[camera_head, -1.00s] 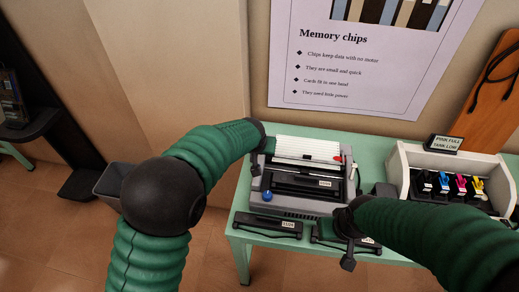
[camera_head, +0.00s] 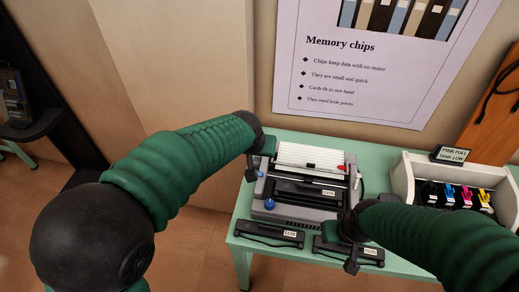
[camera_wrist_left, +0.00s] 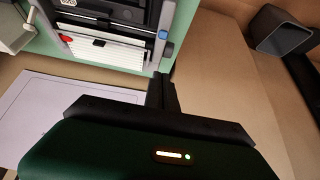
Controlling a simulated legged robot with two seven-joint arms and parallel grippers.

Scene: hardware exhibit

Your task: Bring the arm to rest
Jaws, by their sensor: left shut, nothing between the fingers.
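My left gripper (camera_head: 251,170) hangs at the left edge of the grey printer (camera_head: 308,222) on the green table (camera_head: 232,215). In the left wrist view its fingers (camera_wrist_left: 162,92) are together and empty, beside the printer's corner and apart from the poster. My left arm reaches up from the lower left. My right gripper (camera_head: 350,258) points down at the printer's front right, over a black cartridge (camera_head: 368,254); its jaw opening is too small to tell.
A second black cartridge (camera_head: 268,234) lies at the table's front left. A white ink holder (camera_head: 411,192) with several coloured tanks stands right of the printer. A poster (camera_head: 365,75) hangs behind. A dark bin (camera_wrist_left: 279,31) shows in the left wrist view, with bare floor nearby.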

